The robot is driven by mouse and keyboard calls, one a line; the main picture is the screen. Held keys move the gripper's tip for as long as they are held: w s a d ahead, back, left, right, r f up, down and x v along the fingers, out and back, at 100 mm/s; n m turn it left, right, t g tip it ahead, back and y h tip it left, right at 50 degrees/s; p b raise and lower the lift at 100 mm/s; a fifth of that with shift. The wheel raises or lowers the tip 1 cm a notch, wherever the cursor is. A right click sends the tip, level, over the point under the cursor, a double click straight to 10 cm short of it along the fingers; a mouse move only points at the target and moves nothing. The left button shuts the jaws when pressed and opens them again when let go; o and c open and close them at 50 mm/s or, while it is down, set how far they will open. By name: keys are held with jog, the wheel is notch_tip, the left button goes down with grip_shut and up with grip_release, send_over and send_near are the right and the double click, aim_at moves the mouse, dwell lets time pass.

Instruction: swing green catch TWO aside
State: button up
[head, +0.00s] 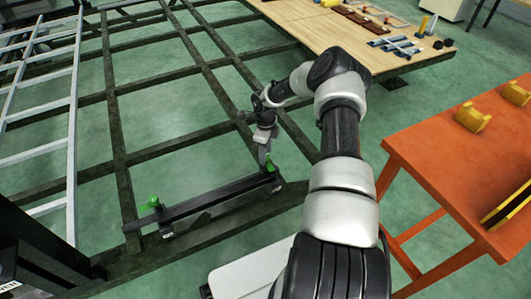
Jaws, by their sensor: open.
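Two green catches show in the head view on a dark bar (215,195) that lies across the front of the chassis frame. One green catch (154,201) is at the bar's left end and stands clear of my arm. The other green catch (270,164) is at the right end. No number is readable on either, so I cannot tell which is TWO. My gripper (264,156) points down just above and beside the right catch. It is open, and the fingers are small in view. I cannot tell whether they touch the catch.
The dark chassis frame (190,48) has open gaps showing green floor. A pale ladder-like rack (73,120) stands at left. A wooden table (300,22) with tools is at the back. An orange table (425,150) with yellow parts is at right.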

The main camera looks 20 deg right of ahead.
jog(key=c, duration=1.1)
jog(key=shift+o, duration=0.2)
jog(key=shift+r+m+p, duration=0.1)
jog(key=shift+m+p, duration=1.1)
jog(key=shift+m, duration=0.2)
jog(key=m+p, duration=0.2)
jog(key=m, duration=0.3)
jog(key=m+p, duration=0.1)
jog(key=m, duration=0.4)
jog(key=m+p, duration=0.1)
jog(key=m, duration=0.4)
